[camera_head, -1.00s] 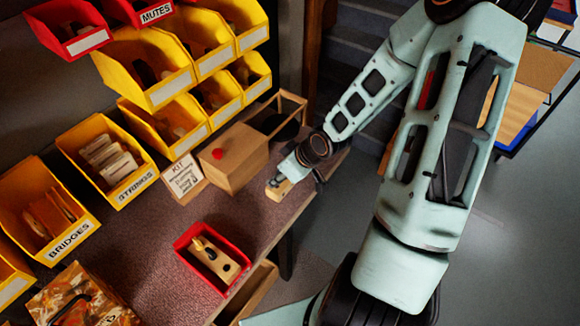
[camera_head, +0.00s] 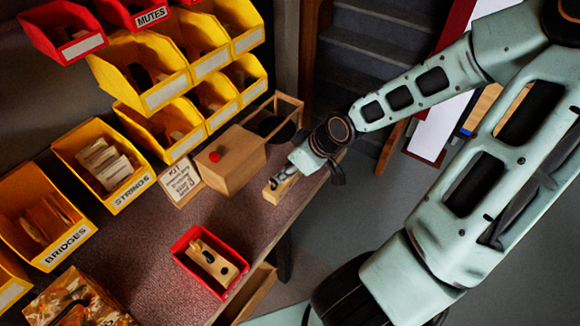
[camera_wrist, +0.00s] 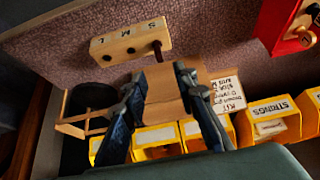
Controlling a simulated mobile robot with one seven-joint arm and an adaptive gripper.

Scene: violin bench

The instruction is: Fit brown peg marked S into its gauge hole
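The gauge (camera_wrist: 125,42) is a pale wooden block with S, M and L marked beside its holes; it lies on the bench top, and its end shows below my gripper in the head view (camera_head: 279,190). The dark brown peg (camera_wrist: 157,49) stands at the S end, apparently in the S hole; how deep it sits I cannot tell. The M and L holes look empty. My gripper (camera_wrist: 159,72) is open, its fingertips spread apart just short of the peg, with a gap between them.
A wooden box with a red knob (camera_head: 234,158) and a kit card (camera_head: 180,182) stand close left of my gripper. A red tray (camera_head: 184,246) holding a wooden piece lies nearer. Yellow bins (camera_head: 112,168) line the back. The bench's right edge is close.

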